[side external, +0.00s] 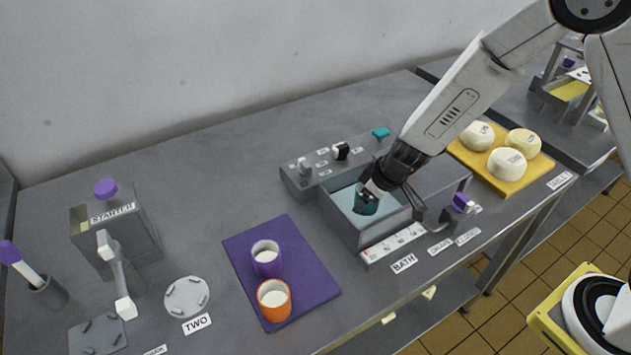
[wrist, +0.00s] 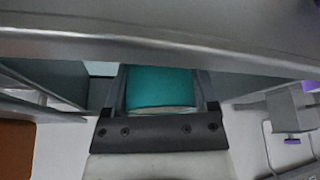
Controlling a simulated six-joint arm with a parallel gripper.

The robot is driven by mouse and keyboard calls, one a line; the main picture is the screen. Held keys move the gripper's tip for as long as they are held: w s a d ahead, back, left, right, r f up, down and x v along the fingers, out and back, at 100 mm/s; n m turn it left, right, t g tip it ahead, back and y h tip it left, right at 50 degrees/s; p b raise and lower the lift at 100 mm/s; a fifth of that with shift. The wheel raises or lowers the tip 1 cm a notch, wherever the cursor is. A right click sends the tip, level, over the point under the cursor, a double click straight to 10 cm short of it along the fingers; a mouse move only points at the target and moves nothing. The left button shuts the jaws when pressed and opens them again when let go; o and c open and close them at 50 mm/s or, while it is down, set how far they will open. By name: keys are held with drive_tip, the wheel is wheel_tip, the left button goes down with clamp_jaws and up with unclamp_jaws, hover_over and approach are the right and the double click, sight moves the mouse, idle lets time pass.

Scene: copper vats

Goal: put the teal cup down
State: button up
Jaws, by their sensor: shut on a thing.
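The teal cup (side external: 366,203) is inside the grey bath (side external: 340,222), low in its basin, in the side external view. My gripper (side external: 374,190) reaches down into the bath from the upper right and is shut on the cup. In the wrist view the teal cup (wrist: 161,88) sits between the two fingers of my gripper (wrist: 160,95). The cup's lower part is hidden in the side external view, so I cannot tell whether it touches the basin floor.
A purple mat (side external: 300,262) left of the bath holds a purple cup (side external: 267,262) and an orange cup (side external: 274,304). A yellow board (side external: 482,168) with white rounds stands right. A starter box (side external: 143,238) is at left. Bare counter lies behind the mat.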

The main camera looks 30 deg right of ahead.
drive_tip(key=o, duration=1.3)
drive_tip(key=shift+r, duration=0.45)
drive_tip(key=shift+s+r, duration=0.1)
drive_tip(key=shift+r, duration=0.35)
drive_tip(key=shift+v, duration=5.65)
drive_tip(key=shift+s+d, duration=0.1)
drive_tip(key=s+d+m, duration=0.1)
drive_tip(key=s+d, duration=0.1)
drive_tip(key=s, duration=0.2)
drive_tip(key=s+d+f+m+g+h, duration=0.1)
drive_tip(key=s+d+m, duration=0.1)
drive_tip(key=s, duration=0.1)
drive_tip(key=s+d+f+m, duration=0.1)
drive_tip(key=s+d, duration=0.2)
drive_tip(key=s, duration=0.1)
drive_tip(key=shift+s+d+m+h, duration=0.15)
drive_tip(key=shift+s+m+h, duration=0.15)
